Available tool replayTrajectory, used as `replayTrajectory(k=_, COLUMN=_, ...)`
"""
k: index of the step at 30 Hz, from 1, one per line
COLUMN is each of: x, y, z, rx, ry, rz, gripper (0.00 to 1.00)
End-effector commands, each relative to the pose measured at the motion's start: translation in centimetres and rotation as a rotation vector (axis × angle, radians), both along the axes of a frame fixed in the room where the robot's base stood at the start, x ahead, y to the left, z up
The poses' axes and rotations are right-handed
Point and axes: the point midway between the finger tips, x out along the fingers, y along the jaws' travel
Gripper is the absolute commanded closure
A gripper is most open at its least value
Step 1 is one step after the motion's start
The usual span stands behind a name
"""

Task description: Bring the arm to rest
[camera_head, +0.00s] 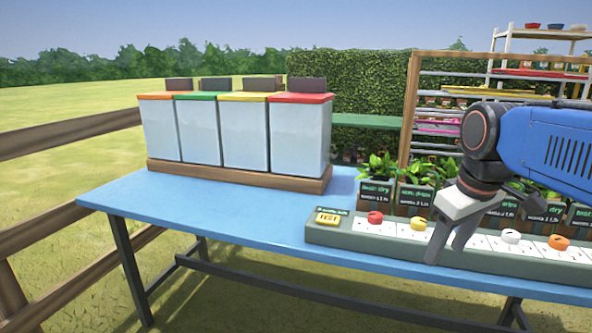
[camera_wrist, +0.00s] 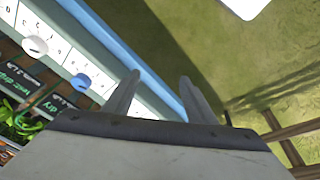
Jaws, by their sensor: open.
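My gripper (camera_head: 450,243) hangs from the blue arm at the right of the head view, in front of the green board near the table's front edge. Its fingers point down and are apart, with nothing between them. In the wrist view my gripper (camera_wrist: 158,92) shows two separated fingers, with the table edge and grass beyond. The arm hides part of the board and some of the plants behind it.
A blue table (camera_head: 230,215) carries a board (camera_head: 335,237) with red, yellow, white and orange knobs. Potted plants (camera_head: 415,190) with labels stand behind it. White bins (camera_head: 300,140) with coloured lids stand at the back left. The table's left front is clear. A wooden fence (camera_head: 70,135) is at left.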

Motion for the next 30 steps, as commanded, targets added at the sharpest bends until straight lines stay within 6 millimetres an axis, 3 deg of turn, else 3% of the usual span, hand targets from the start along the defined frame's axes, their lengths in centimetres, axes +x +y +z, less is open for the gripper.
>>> replayTrajectory(k=1, x=-1.5, y=0.2, z=-1.3, rx=0.01, ry=-0.016, rz=-0.033, gripper=0.49)
replayTrajectory(k=9, x=-7.7, y=0.8, z=-8.7, rx=0.079, ry=-0.105, rz=-0.238, gripper=0.49)
replayTrajectory(k=15, x=-10.4, y=1.0, z=-12.7, rx=0.122, ry=-0.148, rz=-0.338, gripper=0.49)
replayTrajectory(k=20, x=-11.1, y=1.0, z=-13.9, rx=0.136, ry=-0.161, rz=-0.367, gripper=0.49)
replayTrajectory(k=30, x=-11.1, y=1.0, z=-13.9, rx=0.137, ry=-0.161, rz=-0.369, gripper=0.49)
